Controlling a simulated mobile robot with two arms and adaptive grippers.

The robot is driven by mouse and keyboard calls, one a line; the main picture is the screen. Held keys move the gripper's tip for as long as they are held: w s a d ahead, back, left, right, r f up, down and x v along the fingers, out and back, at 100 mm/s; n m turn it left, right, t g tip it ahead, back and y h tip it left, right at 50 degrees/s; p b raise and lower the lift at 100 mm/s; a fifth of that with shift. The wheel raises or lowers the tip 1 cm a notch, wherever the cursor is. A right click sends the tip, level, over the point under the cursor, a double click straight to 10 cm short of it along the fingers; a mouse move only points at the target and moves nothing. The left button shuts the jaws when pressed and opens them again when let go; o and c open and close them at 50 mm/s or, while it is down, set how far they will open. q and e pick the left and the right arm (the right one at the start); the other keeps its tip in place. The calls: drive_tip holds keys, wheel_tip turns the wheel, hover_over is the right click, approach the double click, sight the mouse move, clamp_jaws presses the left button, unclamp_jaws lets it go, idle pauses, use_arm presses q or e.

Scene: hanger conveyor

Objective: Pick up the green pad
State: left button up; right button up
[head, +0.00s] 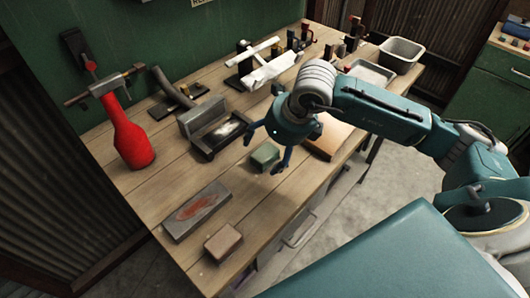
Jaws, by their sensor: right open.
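The green pad (265,156) is a small greenish block lying on the wooden workbench, near the middle of the head view. My right gripper (266,154) is over it, pointing down, with its dark blue fingers spread apart. One finger shows to the left of the pad and the other at its lower right. The gripper is open and does not grip the pad. Whether a finger touches the pad I cannot tell. My left gripper does not show.
The workbench (155,195) also carries a red bottle-shaped object (130,138), a grey block with a rusty patch (196,211), a brown block (222,242) and a dark tray (222,133) left of my gripper. Metal pans stand at the back right, one of them deep (400,54).

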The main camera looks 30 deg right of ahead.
sight(266, 153)
drive_tip(key=shift+x, duration=1.15)
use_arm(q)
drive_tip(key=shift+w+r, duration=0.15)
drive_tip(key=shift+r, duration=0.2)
use_arm(e)
drive_tip(key=c, duration=1.3)
drive_tip(key=shift+c, duration=0.2)
drive_tip(key=shift+r, duration=0.1)
drive_tip(key=shift+w+r, duration=0.1)
drive_tip(key=shift+r, duration=0.5)
use_arm(q)
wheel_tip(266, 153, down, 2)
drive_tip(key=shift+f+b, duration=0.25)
drive_tip(key=shift+b, duration=0.95)
use_arm(e)
wheel_tip(266, 153, up, 19)
drive_tip(key=shift+f, duration=0.1)
drive_tip(key=shift+c, duration=0.2)
drive_tip(key=o, duration=0.3)
drive_tip(key=shift+c, duration=1.3)
